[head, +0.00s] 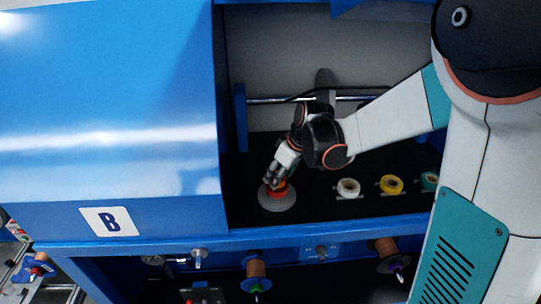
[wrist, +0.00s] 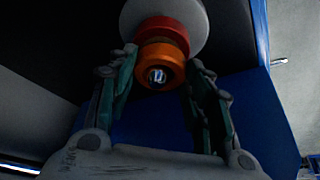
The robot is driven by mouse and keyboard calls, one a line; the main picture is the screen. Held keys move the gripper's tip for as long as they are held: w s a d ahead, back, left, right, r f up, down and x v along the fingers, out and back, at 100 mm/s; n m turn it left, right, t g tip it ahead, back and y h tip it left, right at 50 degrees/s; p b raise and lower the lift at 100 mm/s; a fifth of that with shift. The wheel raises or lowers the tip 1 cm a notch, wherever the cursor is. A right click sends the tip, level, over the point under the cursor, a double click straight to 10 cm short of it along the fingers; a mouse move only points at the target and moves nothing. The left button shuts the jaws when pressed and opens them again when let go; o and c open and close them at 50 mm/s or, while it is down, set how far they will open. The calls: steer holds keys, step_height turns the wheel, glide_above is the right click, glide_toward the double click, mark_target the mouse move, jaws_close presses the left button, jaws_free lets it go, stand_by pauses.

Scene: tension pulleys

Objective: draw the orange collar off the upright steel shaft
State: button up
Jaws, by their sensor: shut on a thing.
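The orange collar (wrist: 162,66) is a ring around the upright steel shaft, whose shiny end (wrist: 157,76) shows in its hole in the wrist view. A red ring (wrist: 163,32) lies beyond it, against a round grey base (wrist: 200,25). My gripper (wrist: 162,58) has one finger on each side of the orange collar and is shut on it. In the head view my gripper (head: 276,182) points down at the stack above the grey base (head: 277,203). The collar is mostly hidden by the fingers there, and most of the shaft is hidden.
To the right on the black deck are a white spool (head: 348,188), a yellow spool (head: 391,185) and a teal spool (head: 429,181). A steel bar (head: 270,100) crosses the back. A blue rail (head: 330,228) edges the front.

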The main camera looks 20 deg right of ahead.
steer(key=shift+w+r+p, duration=0.1)
steer(key=shift+r+p, duration=0.8)
steer(key=shift+r, duration=0.35)
stand_by(0.4)
steer(key=shift+w+r+p, duration=0.15)
steer(key=shift+r+p, duration=0.9)
steer(key=shift+r, duration=0.3)
steer(key=shift+r+p, duration=0.3)
steer(key=shift+r, duration=0.05)
steer(key=shift+r+p, duration=1.2)
steer(key=shift+r, duration=0.45)
steer(key=shift+f, duration=0.15)
